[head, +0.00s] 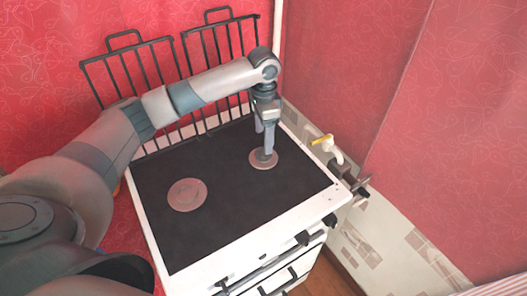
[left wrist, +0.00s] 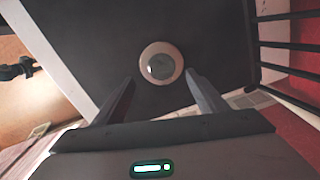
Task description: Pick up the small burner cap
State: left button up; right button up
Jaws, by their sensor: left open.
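The small burner cap (left wrist: 161,66) is a grey disc on a paler round burner base (left wrist: 146,51) in the left wrist view. In the head view this burner (head: 257,165) is the right-hand one on the dark cooktop, partly hidden by my gripper. My left gripper (head: 265,149) points down right over it, fingers apart. In the left wrist view the open fingertips (left wrist: 160,77) lie to either side of the burner's near edge, with nothing held between them. I cannot tell the exact gap to the cap. My right gripper is not in view.
A larger burner (head: 187,194) lies to the left on the cooktop (head: 225,215). Black grates (head: 135,80) stand upright along the back. A tap with a yellow handle (head: 322,140) is at the right wall. Knobs (head: 303,239) line the stove's front. The cooktop is otherwise clear.

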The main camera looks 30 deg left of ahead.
aim_at(262, 154)
pick_arm(q)
jog(key=shift+f, duration=0.85)
jog(key=shift+a+f+p, duration=0.1)
jog(key=shift+f+p, duration=0.5)
jog(key=shift+p, duration=0.1)
notch_tip(262, 154, down, 3)
jog(key=shift+a+f+p, duration=0.1)
jog(key=shift+p, duration=0.55)
jog(key=shift+f, duration=0.4)
jog(key=c, duration=1.1)
jog(key=shift+r, duration=0.15)
